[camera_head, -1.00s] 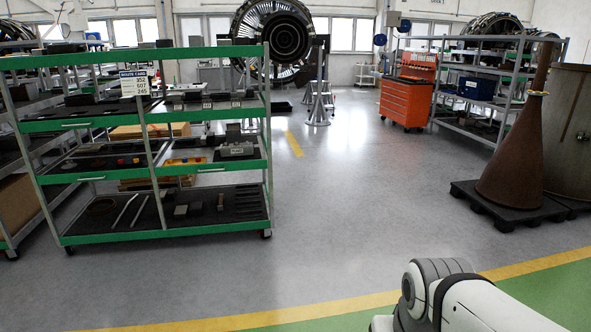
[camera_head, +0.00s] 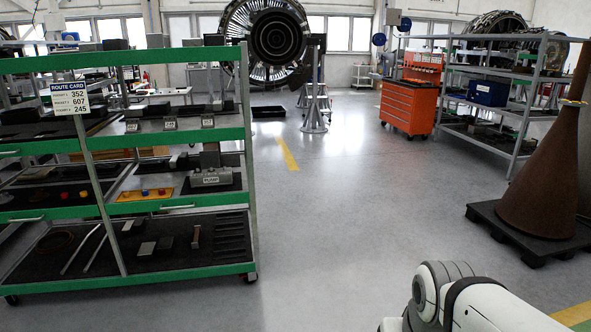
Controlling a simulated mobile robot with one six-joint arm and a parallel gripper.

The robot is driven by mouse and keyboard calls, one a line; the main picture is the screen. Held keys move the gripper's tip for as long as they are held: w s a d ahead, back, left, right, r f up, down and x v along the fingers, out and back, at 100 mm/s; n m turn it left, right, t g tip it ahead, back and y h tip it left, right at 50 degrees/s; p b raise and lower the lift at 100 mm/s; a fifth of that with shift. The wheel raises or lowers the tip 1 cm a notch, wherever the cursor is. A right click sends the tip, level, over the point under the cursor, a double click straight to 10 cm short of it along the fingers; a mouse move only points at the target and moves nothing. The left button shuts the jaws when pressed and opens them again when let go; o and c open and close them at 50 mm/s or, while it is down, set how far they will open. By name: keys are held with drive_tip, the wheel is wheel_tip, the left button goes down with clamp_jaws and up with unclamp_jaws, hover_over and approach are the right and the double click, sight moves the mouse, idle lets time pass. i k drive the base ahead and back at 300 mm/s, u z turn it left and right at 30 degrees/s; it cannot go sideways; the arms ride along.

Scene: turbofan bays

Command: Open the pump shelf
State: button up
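A green-and-grey shelf cart (camera_head: 150,57) fills the left of the head view, its left end cut off. It has stacked shelves with green front edges. The middle shelf (camera_head: 110,211) has bar handles (camera_head: 178,207) on its front. It holds a dark block-like unit with a label and a yellow tray (camera_head: 143,195) with coloured pieces. The shelves look pushed in, level with the frame. My gripper is out of view; only my white-and-black arm link shows at the bottom right.
A route card (camera_head: 70,100) reading 352, 607, 245 hangs on the cart. Grey floor (camera_head: 350,210) is clear in the middle. A brown cone on a black pallet (camera_head: 525,236) stands right. An orange tool cabinet (camera_head: 409,107) and a grey rack (camera_head: 490,130) stand behind.

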sight(172, 175)
drive_tip(key=u, duration=0.25)
drive_tip(key=i, duration=1.6)
drive_tip(key=u, duration=0.9)
drive_tip(key=i, duration=1.7)
drive_tip(key=u, duration=0.6)
